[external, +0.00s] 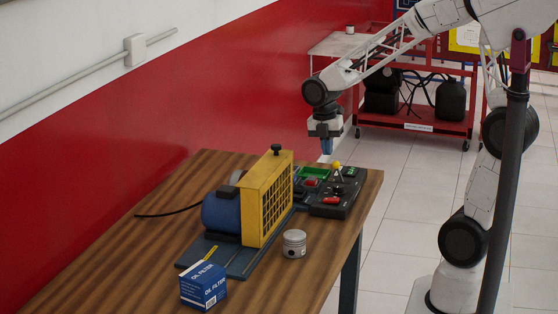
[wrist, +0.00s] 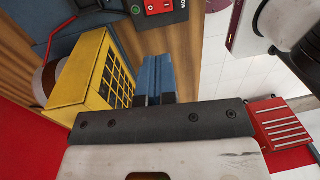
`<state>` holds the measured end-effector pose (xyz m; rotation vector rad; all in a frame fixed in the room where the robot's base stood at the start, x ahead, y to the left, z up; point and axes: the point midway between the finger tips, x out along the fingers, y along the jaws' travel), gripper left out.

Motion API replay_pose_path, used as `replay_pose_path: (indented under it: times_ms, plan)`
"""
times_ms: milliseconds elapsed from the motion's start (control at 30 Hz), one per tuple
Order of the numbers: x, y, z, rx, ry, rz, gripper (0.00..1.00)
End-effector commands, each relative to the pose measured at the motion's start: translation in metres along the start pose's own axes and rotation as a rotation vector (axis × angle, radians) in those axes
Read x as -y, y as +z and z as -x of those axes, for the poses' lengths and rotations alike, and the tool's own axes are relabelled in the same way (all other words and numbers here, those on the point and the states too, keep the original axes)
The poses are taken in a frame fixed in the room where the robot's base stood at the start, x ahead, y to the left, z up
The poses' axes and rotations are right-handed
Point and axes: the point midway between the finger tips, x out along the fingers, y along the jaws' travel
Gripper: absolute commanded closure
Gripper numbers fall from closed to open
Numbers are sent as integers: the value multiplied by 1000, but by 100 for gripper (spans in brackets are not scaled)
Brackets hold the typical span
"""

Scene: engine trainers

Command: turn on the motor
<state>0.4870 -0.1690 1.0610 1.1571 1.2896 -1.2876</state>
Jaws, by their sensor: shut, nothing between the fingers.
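The motor (external: 222,213) is a blue cylinder behind a yellow grille guard (external: 265,197) on the wooden table. A black control panel (external: 330,208) with green and red controls and a yellow knob stands at the guard's right. My gripper (external: 326,150) points down above the panel's far side, apart from it. Its blue fingers are shut and empty. In the wrist view the closed fingers (wrist: 155,60) point towards bare wood. A green button (wrist: 135,9) and a red switch (wrist: 157,6) show at the top edge there, partly cut off.
The guard (wrist: 92,75) stands close at the left of my fingers in the wrist view. A metal piston (external: 294,243) and a blue oil filter box (external: 203,285) stand on the table (external: 130,245). A red wall is behind the table. A red cart (external: 425,122) stands farther back.

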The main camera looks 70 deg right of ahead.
Motion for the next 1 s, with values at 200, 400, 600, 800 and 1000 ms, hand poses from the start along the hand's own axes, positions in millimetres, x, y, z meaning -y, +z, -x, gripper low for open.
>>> replay_pose_path:
  times_ms: [200,400,600,800,1000]
  plan:
    - [8,1,-2,1,-23,-1,100]
    - [10,2,-2,1,-32,-1,100]
    - [10,2,-2,1,-32,-1,100]
    - [10,2,-4,1,-32,-1,100]
    - [10,2,-17,1,-33,-1,100]
